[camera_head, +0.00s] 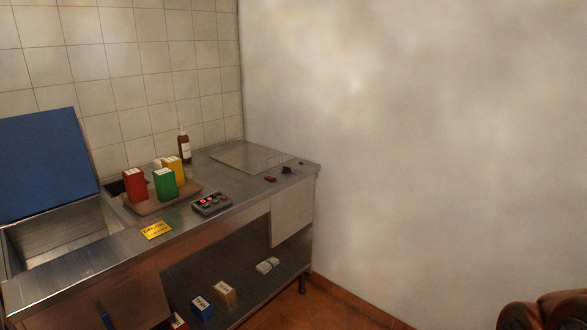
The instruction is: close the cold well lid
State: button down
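A large blue panel (45,160), which looks like the cold well lid, stands raised at the left of the counter, leaning back towards the tiled wall. Below its lower edge is an open steel well (65,232) with bare metal walls, and no contents show in it. The left ends of the panel and the well are cut off by the picture edge. My gripper is not in view.
A tray (150,209) with red, green and yellow boxes stands right of the well on the steel counter. A yellow sign (156,231), a control box with red lights (212,204) and a brown bottle (184,146) are near it. A flat panel (240,155) lies at the far right. A reddish-brown rounded object (545,311) is at lower right.

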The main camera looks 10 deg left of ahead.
aim_at(45, 164)
jog(key=u, duration=0.2)
jog(key=i, duration=1.65)
jog(key=u, duration=1.25)
jog(key=i, duration=0.9)
jog(key=u, duration=1)
